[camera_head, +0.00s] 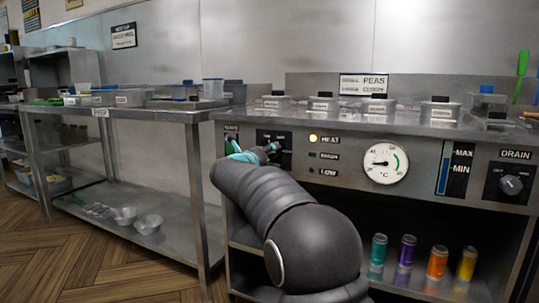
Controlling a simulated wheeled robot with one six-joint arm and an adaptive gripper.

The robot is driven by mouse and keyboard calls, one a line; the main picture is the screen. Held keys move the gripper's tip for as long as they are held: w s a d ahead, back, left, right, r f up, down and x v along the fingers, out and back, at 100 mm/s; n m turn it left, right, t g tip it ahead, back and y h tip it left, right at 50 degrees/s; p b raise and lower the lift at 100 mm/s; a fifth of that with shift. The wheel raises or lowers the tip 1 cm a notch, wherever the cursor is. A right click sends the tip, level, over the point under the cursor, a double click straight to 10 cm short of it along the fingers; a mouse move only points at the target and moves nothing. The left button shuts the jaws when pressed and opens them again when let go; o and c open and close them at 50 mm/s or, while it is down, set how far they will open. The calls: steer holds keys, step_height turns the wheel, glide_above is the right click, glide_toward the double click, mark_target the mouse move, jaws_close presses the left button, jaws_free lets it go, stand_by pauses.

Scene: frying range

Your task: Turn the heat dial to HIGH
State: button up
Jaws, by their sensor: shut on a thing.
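The dark heat dial plate (285,137) is on the left part of the steel control panel, with small white lettering at its top. My gripper (271,149), with teal on it, is at this plate and shut on the heat dial. My gripper and arm hide most of the dial, so I cannot read its setting. To the right, the lamp beside the word HEAT (313,138) glows amber. The two lamps below it look dim.
A round temperature gauge (383,163), a MAX/MIN level strip (443,170) and a drain dial (511,185) are farther right on the panel. Several lidded containers stand above. Colored cans stand on the shelf below. A steel table (150,113) is at the left.

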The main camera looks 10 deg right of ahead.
steer(key=shift+m, duration=0.5)
steer(key=o, duration=1.2)
steer(key=shift+c, duration=0.2)
steer(key=v, duration=1.2)
steer(key=shift+a, duration=0.1)
